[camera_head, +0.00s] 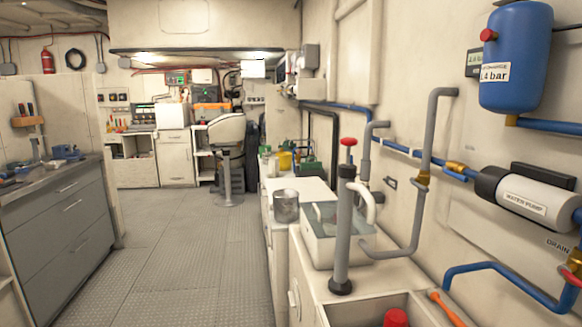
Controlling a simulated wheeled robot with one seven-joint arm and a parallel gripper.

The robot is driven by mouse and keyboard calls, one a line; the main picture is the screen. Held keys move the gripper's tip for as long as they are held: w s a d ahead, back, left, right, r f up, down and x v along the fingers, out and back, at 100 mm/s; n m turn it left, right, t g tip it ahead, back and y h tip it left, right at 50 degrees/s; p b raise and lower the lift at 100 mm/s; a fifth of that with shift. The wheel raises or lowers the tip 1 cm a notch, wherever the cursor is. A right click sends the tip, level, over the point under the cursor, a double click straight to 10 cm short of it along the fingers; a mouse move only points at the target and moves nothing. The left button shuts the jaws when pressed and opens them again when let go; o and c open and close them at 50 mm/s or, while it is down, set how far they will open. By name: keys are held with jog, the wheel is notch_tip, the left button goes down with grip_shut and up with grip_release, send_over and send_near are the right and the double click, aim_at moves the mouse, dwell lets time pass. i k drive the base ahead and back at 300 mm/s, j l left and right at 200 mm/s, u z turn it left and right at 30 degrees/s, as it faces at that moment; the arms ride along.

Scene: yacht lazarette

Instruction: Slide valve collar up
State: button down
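My gripper is not in view. No part is marked as the valve collar, and I cannot tell which one it is. A brass valve (574,262) with a red handle (570,277) is at the right edge, beside the word DRAIN on the wall, partly cut off by the frame. A brass fitting (456,168) sits on the blue pipe left of the white water pump (535,200). Another brass fitting (423,180) is on the grey pipe. An upright grey tube (343,235) with a red knob (348,142) on top stands on the counter.
A blue tank (516,58) hangs on the right wall. The white counter (300,262) holds a metal pot (286,206) and a clear-sided box (333,240). A red object (396,318) and an orange tool (446,309) are at the bottom. The grey floor (190,255) is clear.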

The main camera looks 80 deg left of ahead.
aim_at(365, 171)
jog(key=u, duration=1.75)
jog(key=j, duration=0.1)
jog(key=i+j, duration=1.15)
jog(key=j, duration=0.15)
jog(key=i+j+z, duration=0.1)
jog(key=i+j, duration=1)
jog(key=j, duration=0.2)
jog(key=i+j, duration=0.55)
jog(key=j, duration=0.15)
jog(key=i+l+z, duration=0.05)
